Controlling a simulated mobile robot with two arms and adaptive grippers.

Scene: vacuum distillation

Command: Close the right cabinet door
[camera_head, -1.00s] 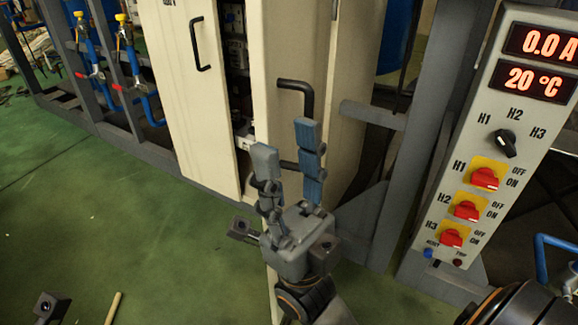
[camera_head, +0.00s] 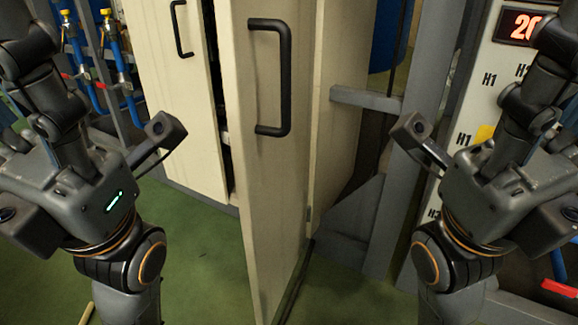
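The right cabinet door (camera_head: 265,190) is a tall cream panel in the middle, standing ajar. Its black bar handle (camera_head: 285,78) is on the upper part. No gripper touches the door or handle. My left gripper (camera_head: 45,95) is raised at the left edge, away from the door. My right gripper (camera_head: 530,100) is raised at the right, in front of the control panel. The fingers of both are partly out of frame or seen from behind, so their opening is unclear. I see nothing held in either.
The left cabinet door (camera_head: 165,110) with its own black handle stands left of a dark gap. A grey frame post (camera_head: 425,110) and a control panel (camera_head: 480,90) stand at the right. Green floor (camera_head: 205,265) is clear in front of the cabinet.

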